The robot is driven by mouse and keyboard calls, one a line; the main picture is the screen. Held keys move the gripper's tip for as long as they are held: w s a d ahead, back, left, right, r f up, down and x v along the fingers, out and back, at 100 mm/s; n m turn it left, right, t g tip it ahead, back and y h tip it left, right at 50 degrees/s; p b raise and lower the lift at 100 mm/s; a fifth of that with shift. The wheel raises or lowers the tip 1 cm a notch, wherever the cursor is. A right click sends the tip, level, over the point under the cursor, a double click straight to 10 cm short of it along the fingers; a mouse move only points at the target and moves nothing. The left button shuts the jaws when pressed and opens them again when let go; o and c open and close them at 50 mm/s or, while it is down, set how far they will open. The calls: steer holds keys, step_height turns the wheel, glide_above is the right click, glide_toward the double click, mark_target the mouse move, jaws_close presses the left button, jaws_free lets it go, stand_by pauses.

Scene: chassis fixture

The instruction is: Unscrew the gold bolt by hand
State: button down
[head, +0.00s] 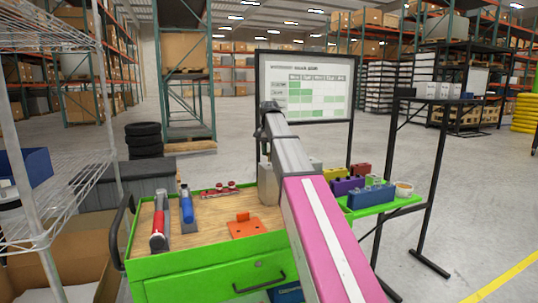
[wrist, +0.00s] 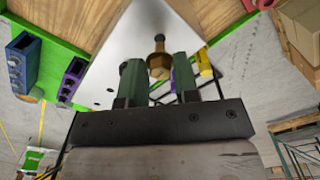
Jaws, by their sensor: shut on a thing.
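The gold bolt (wrist: 159,66) shows in the wrist view, with its hex head between the two green fingers of my gripper (wrist: 158,72). My gripper is shut on the bolt head. The bolt's narrower darker part (wrist: 159,41) extends beyond the head, in front of a pale grey plate (wrist: 125,48). I cannot tell how far the bolt sits in its hole. In the head view my pink and grey arm reaches over the green workbench (head: 205,262); the bolt and fingers are hidden there.
A red-handled tool (head: 158,228), a blue-handled tool (head: 187,208) and an orange bracket (head: 243,227) lie on the wooden top. A blue block (head: 371,197) and a purple block (head: 347,187) stand on the green side shelf. A wire rack (head: 60,165) is at left.

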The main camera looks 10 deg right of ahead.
steer(key=shift+r, duration=1.5)
